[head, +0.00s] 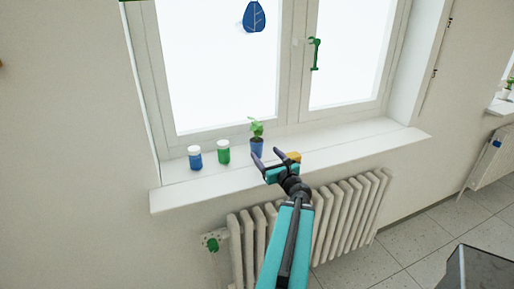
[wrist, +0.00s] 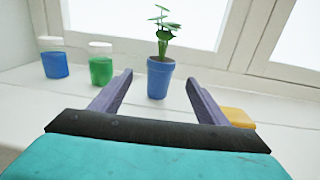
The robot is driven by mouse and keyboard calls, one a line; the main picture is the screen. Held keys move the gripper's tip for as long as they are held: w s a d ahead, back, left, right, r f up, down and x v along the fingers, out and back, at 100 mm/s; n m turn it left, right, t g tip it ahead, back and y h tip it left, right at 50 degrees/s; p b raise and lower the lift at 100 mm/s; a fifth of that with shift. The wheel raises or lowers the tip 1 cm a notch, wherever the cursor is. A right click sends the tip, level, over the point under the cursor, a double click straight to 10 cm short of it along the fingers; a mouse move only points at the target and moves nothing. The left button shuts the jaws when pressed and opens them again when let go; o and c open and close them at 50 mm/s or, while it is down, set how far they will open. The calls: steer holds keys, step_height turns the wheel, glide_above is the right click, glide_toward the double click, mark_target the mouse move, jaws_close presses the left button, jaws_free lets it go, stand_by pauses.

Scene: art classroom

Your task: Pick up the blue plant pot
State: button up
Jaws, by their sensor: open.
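The blue plant pot (head: 257,147) holds a small green plant and stands upright on the white windowsill. In the wrist view the pot (wrist: 160,80) appears between and beyond my two fingertips. My gripper (head: 266,158) is open and empty, just in front of the pot. In the wrist view the gripper (wrist: 158,82) has its fingers spread wider than the pot. I cannot tell from these views whether any finger touches it.
A blue jar (head: 195,158) and a green jar (head: 223,152), both with white lids, stand left of the pot. A yellow object (wrist: 238,117) lies by my right finger. The windowsill (head: 365,143) is clear farther right. A radiator (head: 335,215) is below.

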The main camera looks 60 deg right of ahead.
mark_target(260, 147)
steer(key=shift+d, duration=0.1)
steer(key=shift+w+d, duration=0.4)
steer(key=shift+w, duration=0.05)
steer(key=shift+p+x, duration=1.1)
steer(key=shift+x, duration=2)
steer(key=shift+w+d, duration=0.25)
steer(key=shift+w, duration=0.2)
steer(key=shift+w, duration=0.1)
steer(key=shift+p+x, duration=1.45)
steer(key=shift+x, duration=1.1)
steer(key=shift+f, duration=0.1)
steer(key=c, duration=1.3)
steer(key=shift+r, duration=0.25)
steer(key=shift+c, duration=0.2)
